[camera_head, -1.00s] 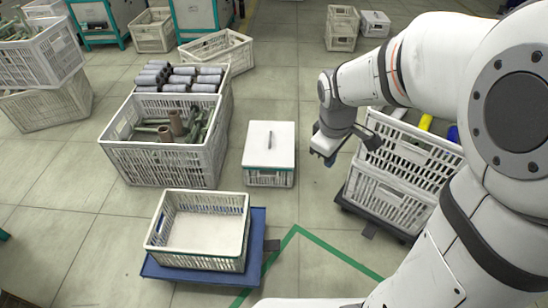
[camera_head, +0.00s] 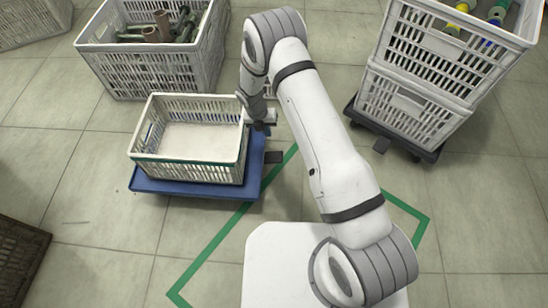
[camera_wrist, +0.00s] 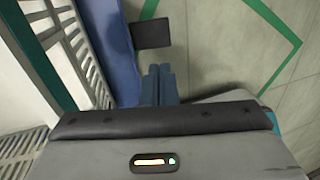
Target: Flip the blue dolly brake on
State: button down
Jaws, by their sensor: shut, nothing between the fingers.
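The blue dolly (camera_head: 195,188) stands on the floor left of centre and carries an empty pale crate. Its brake (camera_head: 273,157) is a small dark flat pedal that sticks out from its right side. The pedal also shows in the wrist view (camera_wrist: 151,33), near the top, beside the blue dolly edge (camera_wrist: 116,45). My gripper (camera_head: 264,128) is above the dolly's right edge, beside the crate and just behind the pedal in the head view. In the wrist view its blue fingers (camera_wrist: 159,80) are together and empty, a gap short of the pedal.
The pale crate (camera_head: 190,172) with a green band is close to my gripper's left. Stacked crates (camera_head: 416,95) stand on a dark dolly (camera_head: 432,152) at the right. A crate of parts (camera_head: 150,75) stands behind. Green tape (camera_head: 215,240) marks the open floor.

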aim_at(279, 156)
jog(key=shift+s+a+f+n, duration=0.15)
jog(key=shift+f+n, duration=0.15)
jog(key=shift+f, duration=0.45)
jog(key=b+x, duration=0.6)
jog(key=x, duration=0.8)
jog(key=shift+a, duration=0.1)
jog(key=shift+d+f, duration=0.35)
jog(key=shift+d, duration=0.1)
jog(key=shift+d+f, duration=0.1)
jog(key=shift+d+x, duration=0.25)
jog(key=shift+x, duration=0.95)
jog(key=shift+s, duration=0.1)
